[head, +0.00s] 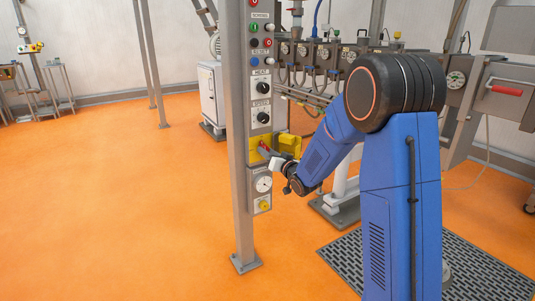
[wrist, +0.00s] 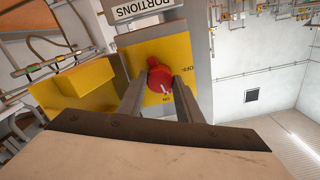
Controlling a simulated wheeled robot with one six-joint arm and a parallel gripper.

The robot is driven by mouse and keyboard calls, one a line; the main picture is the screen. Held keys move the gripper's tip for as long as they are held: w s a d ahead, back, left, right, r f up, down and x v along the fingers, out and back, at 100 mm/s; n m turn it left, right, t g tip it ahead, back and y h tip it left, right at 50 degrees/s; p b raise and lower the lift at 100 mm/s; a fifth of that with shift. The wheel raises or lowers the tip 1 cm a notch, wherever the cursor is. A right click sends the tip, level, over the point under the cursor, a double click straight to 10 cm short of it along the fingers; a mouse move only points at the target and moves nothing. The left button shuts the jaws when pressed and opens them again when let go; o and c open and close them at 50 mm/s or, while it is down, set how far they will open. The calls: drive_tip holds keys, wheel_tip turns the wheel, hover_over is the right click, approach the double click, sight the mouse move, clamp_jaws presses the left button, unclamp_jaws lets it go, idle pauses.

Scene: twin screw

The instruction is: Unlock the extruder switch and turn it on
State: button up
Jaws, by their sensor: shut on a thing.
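The red switch knob (wrist: 158,74) sits on a yellow plate (wrist: 176,46) in the wrist view. The plate has an OFF label on the right and an ON label below the knob. A white mark on the knob's lower end lies close to the ON label. My gripper (wrist: 162,86) has one finger on each side of the knob and is shut on it. In the head view the red switch (head: 264,147) shows on the yellow plate, with my gripper (head: 275,161) in front, partly covering it. I cannot make out a separate lock.
A yellow box (head: 290,143) juts out right beside the switch plate; it also shows in the wrist view (wrist: 85,85). Black dials (head: 262,88) sit above the switch and a round gauge (head: 264,184) below. A grey post (head: 239,150) stands left. Orange floor is clear at left.

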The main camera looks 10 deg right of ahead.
drive_tip(key=shift+f+m, duration=0.1)
drive_tip(key=shift+m, duration=1)
drive_tip(key=o, duration=1)
drive_tip(key=shift+o, duration=0.2)
drive_tip(key=shift+s+d, duration=0.1)
drive_tip(key=shift+s, duration=0.05)
drive_tip(key=v, duration=1.7)
drive_tip(key=shift+s, duration=0.1)
